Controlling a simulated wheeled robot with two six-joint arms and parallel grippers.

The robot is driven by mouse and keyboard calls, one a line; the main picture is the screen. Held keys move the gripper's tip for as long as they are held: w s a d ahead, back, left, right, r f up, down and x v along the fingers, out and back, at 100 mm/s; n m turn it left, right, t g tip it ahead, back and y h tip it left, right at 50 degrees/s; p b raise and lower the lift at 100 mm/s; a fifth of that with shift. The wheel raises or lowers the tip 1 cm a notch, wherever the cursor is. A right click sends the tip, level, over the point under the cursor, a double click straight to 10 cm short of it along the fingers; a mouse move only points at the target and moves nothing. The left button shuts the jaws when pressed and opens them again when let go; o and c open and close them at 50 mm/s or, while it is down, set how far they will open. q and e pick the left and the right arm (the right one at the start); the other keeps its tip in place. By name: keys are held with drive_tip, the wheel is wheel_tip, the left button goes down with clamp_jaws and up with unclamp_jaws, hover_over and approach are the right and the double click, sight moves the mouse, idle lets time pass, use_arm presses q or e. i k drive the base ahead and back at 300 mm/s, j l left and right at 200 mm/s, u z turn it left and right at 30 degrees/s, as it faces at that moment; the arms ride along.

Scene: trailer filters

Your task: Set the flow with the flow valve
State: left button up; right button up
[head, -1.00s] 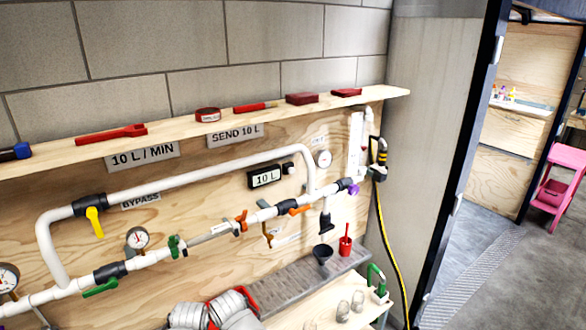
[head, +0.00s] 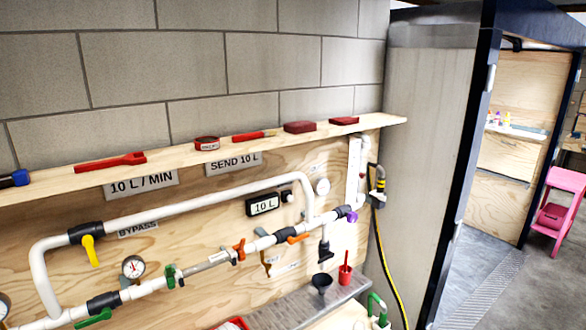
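White pipework (head: 190,190) runs along a plywood wall panel with several valves. A green lever (head: 93,318) is at the lower left, and a yellow lever (head: 91,250) hangs at the bypass. No label marks which is the flow valve. The "10 L / MIN" sign (head: 141,184) is under the shelf. Neither gripper is in view.
A wooden shelf (head: 60,186) with red tools juts out above the pipes.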

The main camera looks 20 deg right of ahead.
sight(352, 217)
drive_tip(key=i+l+u, duration=0.1)
drive_tip(key=l, duration=0.25)
drive_tip(key=i+l+u, duration=0.1)
drive_tip(key=i+l, duration=0.2)
drive_tip(key=i+l+u, duration=0.15)
drive_tip(key=l, duration=0.35)
drive_tip(key=i, duration=0.05)
